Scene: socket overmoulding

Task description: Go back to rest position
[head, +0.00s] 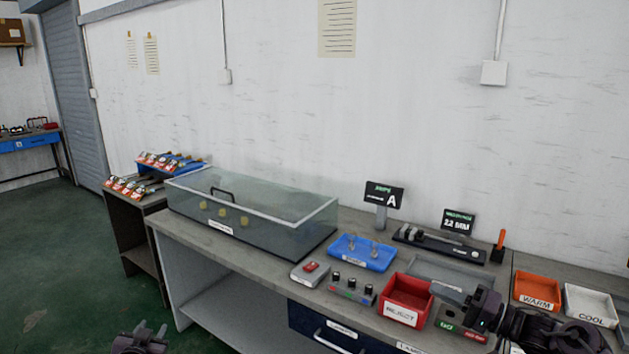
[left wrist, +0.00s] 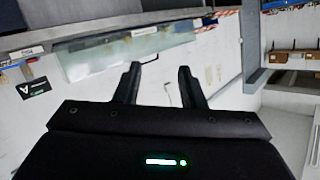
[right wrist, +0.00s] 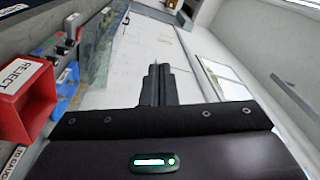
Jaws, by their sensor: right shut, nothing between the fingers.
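My right gripper (head: 459,293) is above the right part of the workbench, just right of the red REJECT bin (head: 405,301). In the right wrist view its two fingers (right wrist: 159,84) are together with nothing between them. My left gripper (head: 140,339) shows only partly at the bottom edge of the head view, low in front of the bench. In the left wrist view its fingers (left wrist: 158,82) are spread apart and empty.
A glass tank (head: 250,214) stands on the bench's left part. A blue tray (head: 361,252), a button box (head: 309,273), a knob panel (head: 351,289), an orange WARM bin (head: 537,290) and a white COOL bin (head: 590,304) stand rightward. Floor left of the bench (head: 60,270) is clear.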

